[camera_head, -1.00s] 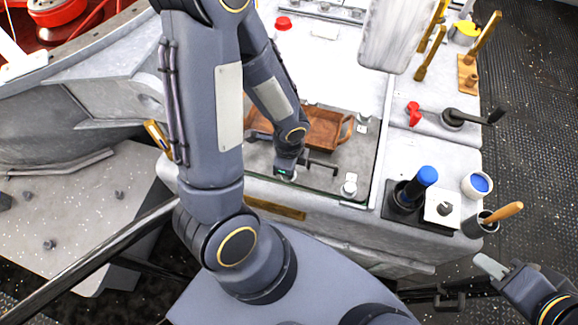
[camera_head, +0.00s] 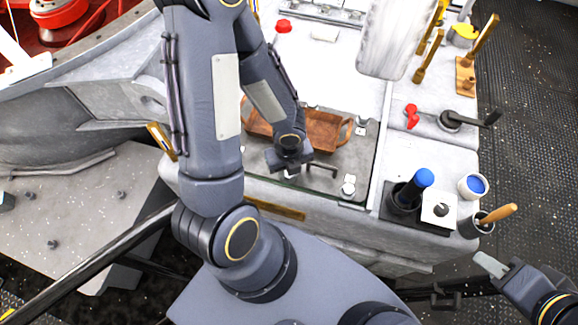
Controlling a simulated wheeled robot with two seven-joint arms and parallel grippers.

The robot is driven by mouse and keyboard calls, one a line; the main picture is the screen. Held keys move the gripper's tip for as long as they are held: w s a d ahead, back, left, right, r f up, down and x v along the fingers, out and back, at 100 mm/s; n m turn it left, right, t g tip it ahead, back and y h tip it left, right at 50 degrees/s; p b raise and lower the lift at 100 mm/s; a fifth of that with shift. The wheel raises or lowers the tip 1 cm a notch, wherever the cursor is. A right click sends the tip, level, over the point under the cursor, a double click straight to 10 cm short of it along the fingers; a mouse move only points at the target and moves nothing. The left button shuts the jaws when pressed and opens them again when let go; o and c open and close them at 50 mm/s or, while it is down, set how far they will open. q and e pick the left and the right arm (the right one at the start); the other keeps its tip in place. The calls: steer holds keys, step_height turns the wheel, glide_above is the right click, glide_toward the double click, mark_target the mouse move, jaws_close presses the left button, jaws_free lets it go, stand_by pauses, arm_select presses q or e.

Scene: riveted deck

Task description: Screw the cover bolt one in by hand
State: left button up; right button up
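A grey cover plate (camera_head: 362,150) lies on the white bench. My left arm reaches over it, and my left gripper (camera_head: 290,173) points down close to the plate's near edge. A small pale piece shows under it, likely a bolt head, but the wrist hides most of it and the fingers. A bolt with a pale head (camera_head: 349,187) stands at the plate's near right corner, to the right of my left gripper and apart from it. My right gripper (camera_head: 483,260) is at the lower right, away from the bench; its fingers look like one pale block.
A brown wooden tray (camera_head: 325,128) is on the plate behind my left gripper. To the right stand a blue-topped black tool (camera_head: 420,180), a white pot with blue contents (camera_head: 472,186) and a cup with a wooden handle (camera_head: 480,226). A red-knobbed crank (camera_head: 448,120) is farther back.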

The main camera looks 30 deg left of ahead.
arm_select(q)
steer(key=m+p, duration=0.2)
steer(key=m, duration=0.4)
steer(key=shift+r, duration=0.15)
steer(key=m+p, duration=0.2)
steer(key=m, duration=0.4)
steer(key=m+p, duration=0.2)
steer(key=m, duration=0.3)
steer(key=m+p, duration=0.1)
steer(key=m, duration=0.4)
stand_by(0.5)
steer(key=o, duration=1)
steer(key=shift+c, duration=0.2)
